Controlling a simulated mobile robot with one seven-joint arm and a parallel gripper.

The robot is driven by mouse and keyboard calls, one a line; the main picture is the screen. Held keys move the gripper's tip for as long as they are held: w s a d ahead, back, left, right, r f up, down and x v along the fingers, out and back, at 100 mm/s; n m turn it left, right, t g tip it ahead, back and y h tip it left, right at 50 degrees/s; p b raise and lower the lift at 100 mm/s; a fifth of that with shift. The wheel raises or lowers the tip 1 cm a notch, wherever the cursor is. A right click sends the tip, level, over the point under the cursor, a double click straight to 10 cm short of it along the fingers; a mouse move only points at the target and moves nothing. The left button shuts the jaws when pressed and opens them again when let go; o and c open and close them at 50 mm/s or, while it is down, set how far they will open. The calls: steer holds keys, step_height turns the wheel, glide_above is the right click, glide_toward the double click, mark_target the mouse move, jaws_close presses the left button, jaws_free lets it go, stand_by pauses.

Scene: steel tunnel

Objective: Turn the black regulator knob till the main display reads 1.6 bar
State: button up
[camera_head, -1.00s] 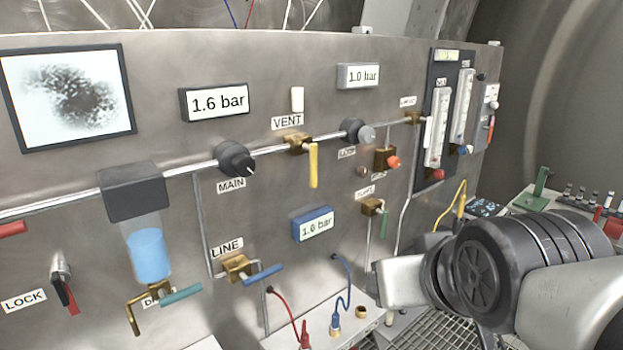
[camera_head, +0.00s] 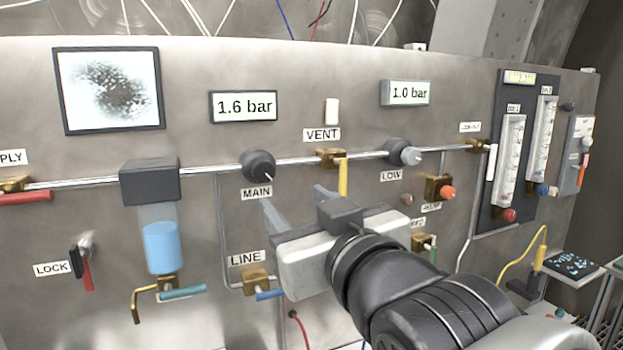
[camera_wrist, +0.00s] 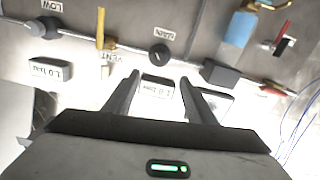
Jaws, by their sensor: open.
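The black regulator knob (camera_head: 258,166), labelled MAIN, sits on the pipe on the steel panel. Its white mark points to the lower right. The main display (camera_head: 243,106) above it reads 1.6 bar. My gripper (camera_head: 298,205) is open and empty, below and to the right of the knob, apart from it. In the wrist view, which is turned about upside down, the knob (camera_wrist: 159,54) lies just beyond my open fingertips (camera_wrist: 159,78). The main display (camera_wrist: 156,88) shows between the fingers there; its digits are too small to read surely.
The yellow VENT handle (camera_head: 343,178) hangs close to my gripper. The LOW knob (camera_head: 403,152) and its 1.0 bar display (camera_head: 405,93) are to the right. A filter bowl (camera_head: 161,247) hangs at the left. The LINE valve (camera_head: 256,280) is below.

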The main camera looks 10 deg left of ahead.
mark_target(265, 175)
steer(key=p+x, duration=0.1)
steer(key=x, duration=1.5)
steer(key=shift+w+d, duration=0.1)
steer(key=c, duration=1)
steer(key=shift+f+m+b, duration=0.25)
steer(key=shift+m+b, duration=0.05)
steer(key=shift+b, duration=0.45)
steer(key=shift+c, duration=0.2)
steer(key=shift+b, duration=0.3)
steer(key=shift+r, duration=0.2)
steer(key=o, duration=1)
steer(key=shift+o, duration=0.2)
